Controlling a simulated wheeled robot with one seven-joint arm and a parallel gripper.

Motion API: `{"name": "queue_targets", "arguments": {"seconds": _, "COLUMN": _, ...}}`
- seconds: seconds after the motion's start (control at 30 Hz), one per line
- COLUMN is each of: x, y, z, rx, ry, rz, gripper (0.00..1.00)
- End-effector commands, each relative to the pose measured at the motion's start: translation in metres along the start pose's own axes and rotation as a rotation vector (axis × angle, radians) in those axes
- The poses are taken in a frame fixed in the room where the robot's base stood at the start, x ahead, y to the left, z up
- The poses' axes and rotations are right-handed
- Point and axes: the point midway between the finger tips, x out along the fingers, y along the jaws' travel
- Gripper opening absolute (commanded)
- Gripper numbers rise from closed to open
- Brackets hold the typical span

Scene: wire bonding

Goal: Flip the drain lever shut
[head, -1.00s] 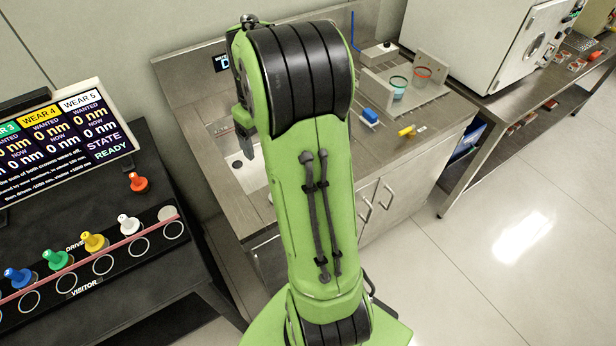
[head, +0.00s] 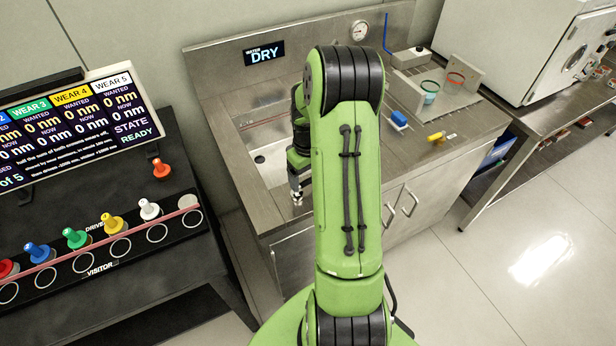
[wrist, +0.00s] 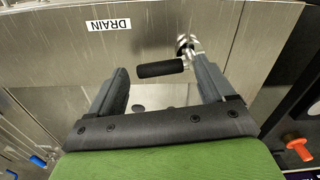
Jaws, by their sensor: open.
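In the wrist view, the drain lever (wrist: 160,69) has a black cylindrical grip lying sideways in the picture, joined to a shiny metal pivot (wrist: 187,44) at its right end. A white DRAIN label (wrist: 108,24), upside down, sits on the steel panel above left of it. My gripper (wrist: 160,64) is open, with one finger left of the lever's grip and the other close to the pivot. The grip lies between the fingertips, and I cannot tell whether they touch it. In the head view, my arm hides most of my gripper near the sink's front edge.
The sink (head: 272,165) is set in a steel counter, under a display reading WATER DRY (head: 264,53). A blue item (head: 398,119) and a yellow item (head: 436,136) lie on the counter at right. A dark bench with colored pegs (head: 75,238) stands at left. Open floor lies at right.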

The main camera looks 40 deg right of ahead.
Motion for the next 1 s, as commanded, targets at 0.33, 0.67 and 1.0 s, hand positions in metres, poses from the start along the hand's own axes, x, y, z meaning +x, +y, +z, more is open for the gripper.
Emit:
{"name": "queue_targets", "arguments": {"seconds": 0.33, "x": 0.0026, "y": 0.0001, "z": 0.0000, "rx": 0.000, "ry": 0.001, "rz": 0.001, "gripper": 0.71}}
{"name": "queue_targets", "arguments": {"seconds": 0.67, "x": 0.0023, "y": 0.0001, "z": -0.0001, "rx": 0.001, "ry": 0.001, "rz": 0.001, "gripper": 0.26}}
{"name": "queue_targets", "arguments": {"seconds": 1.0, "x": 0.0023, "y": -0.0003, "z": 0.0063, "rx": 0.174, "ry": 0.001, "rz": 0.001, "gripper": 0.26}}
